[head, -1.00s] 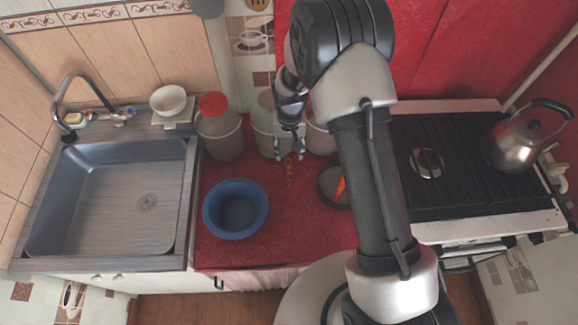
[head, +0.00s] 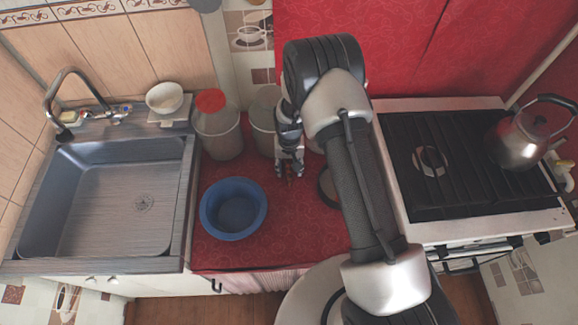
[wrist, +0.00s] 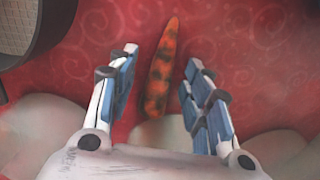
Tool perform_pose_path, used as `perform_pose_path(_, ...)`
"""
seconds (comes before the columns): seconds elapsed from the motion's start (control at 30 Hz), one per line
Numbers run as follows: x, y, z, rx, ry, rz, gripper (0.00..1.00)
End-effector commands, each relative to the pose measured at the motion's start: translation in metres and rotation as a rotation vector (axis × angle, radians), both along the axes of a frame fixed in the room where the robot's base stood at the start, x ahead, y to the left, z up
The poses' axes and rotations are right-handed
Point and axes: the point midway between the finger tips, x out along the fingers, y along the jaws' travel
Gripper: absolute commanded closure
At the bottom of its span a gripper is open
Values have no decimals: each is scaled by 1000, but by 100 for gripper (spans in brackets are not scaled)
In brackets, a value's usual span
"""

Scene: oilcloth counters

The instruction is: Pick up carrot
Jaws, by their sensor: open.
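The carrot (wrist: 160,70), orange with dark patches, lies on the red counter in the wrist view, its narrow tip towards the top. My open gripper (wrist: 163,58) has one finger on each side of it, with gaps showing between carrot and fingers. In the head view my gripper (head: 289,174) points down low over the red counter and hides most of the carrot. How high the fingertips are above the cloth is hard to tell.
A dark round pan (head: 326,187) sits close by, partly behind my arm; its rim shows in the wrist view (wrist: 62,38). A blue bowl (head: 233,208) stands left, a red-lidded container (head: 217,125) behind. The sink (head: 105,200) and stove with kettle (head: 515,143) flank the counter.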

Motion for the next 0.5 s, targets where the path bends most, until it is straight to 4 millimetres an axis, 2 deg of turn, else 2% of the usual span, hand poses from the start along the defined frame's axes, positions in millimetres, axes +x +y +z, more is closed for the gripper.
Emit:
perform_pose_path(0.13,1,0,1,0,-2,0,55)
perform_pose_path(0.5,1,0,2,0,-1,0,80)
